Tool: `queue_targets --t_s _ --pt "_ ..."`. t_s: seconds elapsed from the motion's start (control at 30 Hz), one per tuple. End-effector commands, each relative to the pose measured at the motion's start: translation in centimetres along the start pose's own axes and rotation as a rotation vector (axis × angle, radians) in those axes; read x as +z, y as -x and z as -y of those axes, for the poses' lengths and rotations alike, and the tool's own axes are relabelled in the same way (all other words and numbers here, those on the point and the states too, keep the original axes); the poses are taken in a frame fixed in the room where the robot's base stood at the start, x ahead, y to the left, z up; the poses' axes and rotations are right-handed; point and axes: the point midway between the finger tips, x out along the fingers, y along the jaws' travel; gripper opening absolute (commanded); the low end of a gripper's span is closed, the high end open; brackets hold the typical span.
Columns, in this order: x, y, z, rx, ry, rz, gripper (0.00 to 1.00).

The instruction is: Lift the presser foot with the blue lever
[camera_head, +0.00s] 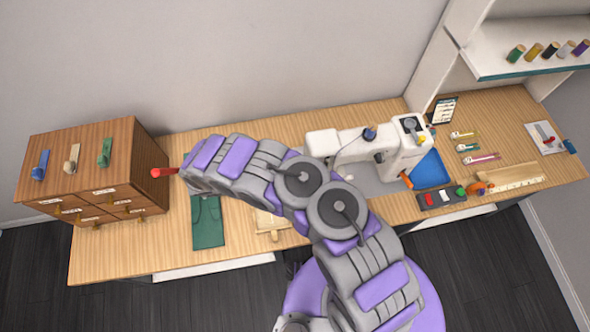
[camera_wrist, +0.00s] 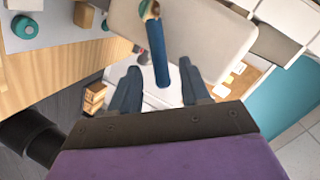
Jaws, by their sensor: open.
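The white sewing machine (camera_head: 405,145) stands on the wooden table, its left part partly behind my arm in the head view. In the wrist view, a blue rod (camera_wrist: 158,55), which looks like the blue lever, has a pale tip and lies between and beyond my fingertips. A pale rounded panel (camera_wrist: 195,35) is behind it. My gripper (camera_wrist: 158,82) is open, with dark blue fingers on either side of the rod's lower end. I cannot tell whether either finger touches it. I cannot make out the gripper in the head view, nor the presser foot in either view.
A wooden drawer cabinet (camera_head: 150,160) with coloured levers and a red-tipped handle (camera_head: 163,172) stands at left. A blue tray (camera_head: 430,170), a switch box (camera_head: 440,197) and a ruler (camera_head: 515,185) lie right of the machine. A shelf (camera_head: 520,65) holds several spools. Green cloth (camera_head: 208,230) lies in front.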

Motion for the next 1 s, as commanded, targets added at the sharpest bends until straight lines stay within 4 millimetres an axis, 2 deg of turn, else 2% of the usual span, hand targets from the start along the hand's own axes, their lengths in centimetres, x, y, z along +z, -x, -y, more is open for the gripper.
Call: queue_targets --t_s 0.03,0.3,0.53,0.7,1.0 --pt "0.3 1.2 -0.1 0.001 -0.004 0.007 0.46" --pt "0.3 7.2 -0.1 0.001 -0.001 0.004 0.46" --pt "0.2 11.6 -0.2 0.003 0.002 0.003 0.46" --pt "0.3 13.4 -0.2 0.002 0.003 0.003 0.46" --pt "0.1 14.3 0.0 0.001 0.002 -0.001 0.46"
